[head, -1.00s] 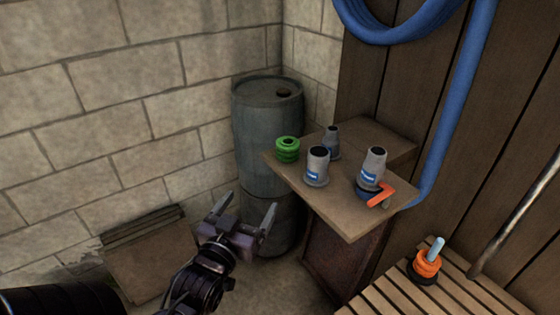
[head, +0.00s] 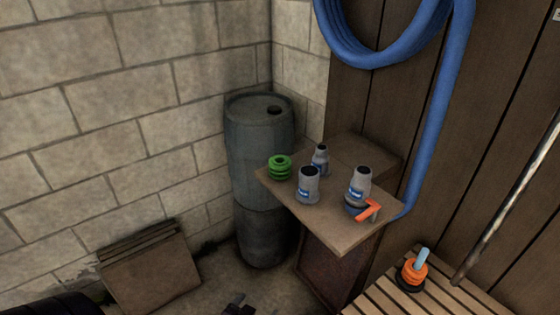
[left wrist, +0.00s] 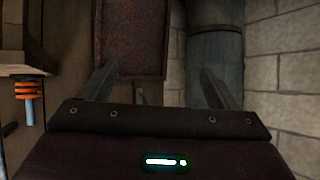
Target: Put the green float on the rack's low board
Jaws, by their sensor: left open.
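The green float (head: 280,167), a stack of green rings, stands on the left corner of a wooden board (head: 345,238) in the head view. I cannot tell for certain which surface is the rack's low board; a slatted board (head: 375,300) lies lower at the right. My left gripper (head: 238,304) barely shows at the bottom edge of the head view, below and apart from the float. In the left wrist view, my left gripper (left wrist: 160,88) has its fingers spread with nothing between them. The green float does not show there. My right gripper is out of view.
Grey fittings (head: 308,185) and an orange-handled valve (head: 368,210) share the float's board. A drum (head: 260,145) stands behind it, left. An orange ringed piece (head: 413,272) stands on the slats. Blue hose (head: 440,120) hangs at right. Panels (head: 150,272) lean left.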

